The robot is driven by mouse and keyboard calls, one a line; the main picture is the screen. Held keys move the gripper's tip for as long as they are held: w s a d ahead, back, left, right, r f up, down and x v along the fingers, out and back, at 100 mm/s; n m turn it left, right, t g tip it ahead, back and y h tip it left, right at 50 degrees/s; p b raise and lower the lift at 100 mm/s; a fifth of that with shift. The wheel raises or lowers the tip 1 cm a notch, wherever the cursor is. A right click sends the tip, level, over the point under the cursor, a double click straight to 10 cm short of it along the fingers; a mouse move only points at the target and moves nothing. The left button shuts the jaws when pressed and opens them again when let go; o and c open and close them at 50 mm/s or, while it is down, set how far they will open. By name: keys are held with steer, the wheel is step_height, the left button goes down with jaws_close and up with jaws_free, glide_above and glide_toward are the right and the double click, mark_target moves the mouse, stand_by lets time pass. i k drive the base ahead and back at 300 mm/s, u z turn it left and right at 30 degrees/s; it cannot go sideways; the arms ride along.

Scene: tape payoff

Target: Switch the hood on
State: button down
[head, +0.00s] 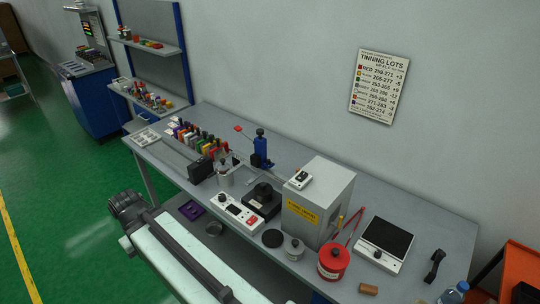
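The hood appears to be the light grey box (320,196) with a yellow label on its front, standing on the bench right of the middle. A small white switch unit (299,179) with a dark face sits on the left part of its top. The switch's position is too small to read. My folded arm shows at the lower left, in front of the bench and well short of the box. My gripper is not visible in this view.
The grey bench (425,215) holds a white control box with a red button (238,212), a red pot (333,262), a scale (385,243), a blue stand (261,150) and a row of coloured spools (200,138). A bottle (454,293) stands at lower right. Green floor (60,200) is open at left.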

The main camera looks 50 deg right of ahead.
mark_target(303, 174)
steer(key=z, duration=0.8)
steer(key=k, duration=1.3)
steer(key=u, duration=0.4)
steer(key=i, duration=1)
steer(key=z, duration=0.05)
